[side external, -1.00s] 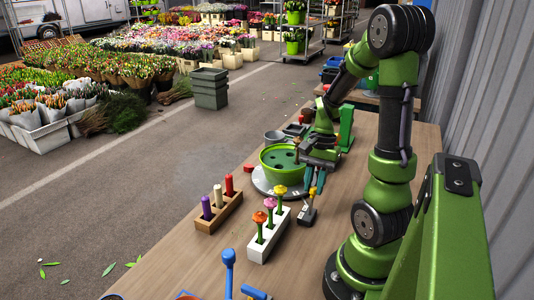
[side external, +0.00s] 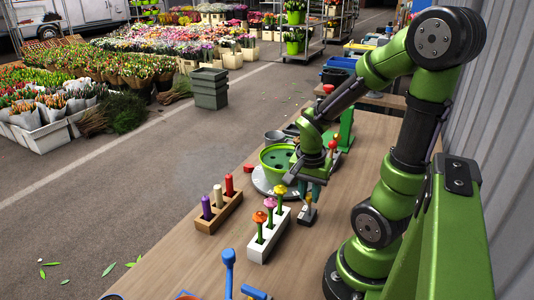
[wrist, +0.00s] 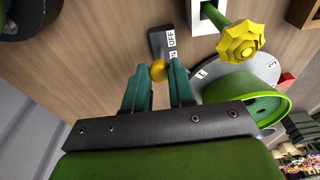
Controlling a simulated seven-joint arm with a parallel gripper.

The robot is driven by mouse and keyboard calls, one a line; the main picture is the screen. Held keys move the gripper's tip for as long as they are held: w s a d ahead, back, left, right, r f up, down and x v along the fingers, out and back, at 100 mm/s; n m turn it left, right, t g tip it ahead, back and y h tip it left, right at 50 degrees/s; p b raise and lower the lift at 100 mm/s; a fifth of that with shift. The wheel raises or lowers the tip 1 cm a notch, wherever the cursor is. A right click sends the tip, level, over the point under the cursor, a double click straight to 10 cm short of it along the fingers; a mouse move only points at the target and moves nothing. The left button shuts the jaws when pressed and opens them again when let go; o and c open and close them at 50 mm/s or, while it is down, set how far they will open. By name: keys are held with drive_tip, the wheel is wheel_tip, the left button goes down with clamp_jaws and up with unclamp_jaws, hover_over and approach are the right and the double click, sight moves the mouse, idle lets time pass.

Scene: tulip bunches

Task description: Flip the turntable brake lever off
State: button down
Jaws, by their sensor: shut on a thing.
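The brake lever's grey base (side external: 307,215) stands on the bench beside the turntable. In the wrist view the base (wrist: 157,42) carries a white label, with OFF at its far end and a partly hidden ON nearer me. The lever's gold knob (wrist: 159,71) sits between my gripper's (wrist: 157,82) two teal fingertips. My gripper (side external: 308,189) points down over the lever base in the side view and is shut on the lever. The grey turntable (side external: 262,184) is just left of it with a green pot (side external: 276,160) on top. The lever's stem is mostly hidden.
A white block (side external: 258,246) with several flowers stands close in front of the lever; its yellow flower (wrist: 240,41) is near my fingers. A wooden rack (side external: 212,222) with coloured pegs is further left.

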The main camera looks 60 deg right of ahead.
drive_tip(key=shift+w, duration=0.1)
drive_tip(key=c, duration=0.9)
unclamp_jaws()
drive_tip(key=shift+c, duration=0.2)
wheel_tip(320, 180, up, 17)
drive_tip(key=a, duration=0.2)
drive_tip(key=shift+a, duration=0.25)
drive_tip(key=shift+f, duration=0.15)
drive_tip(key=w+a+n+t+y, duration=0.2)
drive_tip(key=a+n+t, duration=0.1)
drive_tip(key=a+n, duration=0.4)
drive_tip(key=w+a+f+n+t+y, duration=0.1)
drive_tip(key=w+a+n+t, duration=0.2)
drive_tip(key=a+n, duration=0.4)
drive_tip(key=shift+w+a+t+y, duration=0.15)
drive_tip(key=shift+w+t+y, duration=0.1)
drive_tip(key=shift+t+y, duration=0.25)
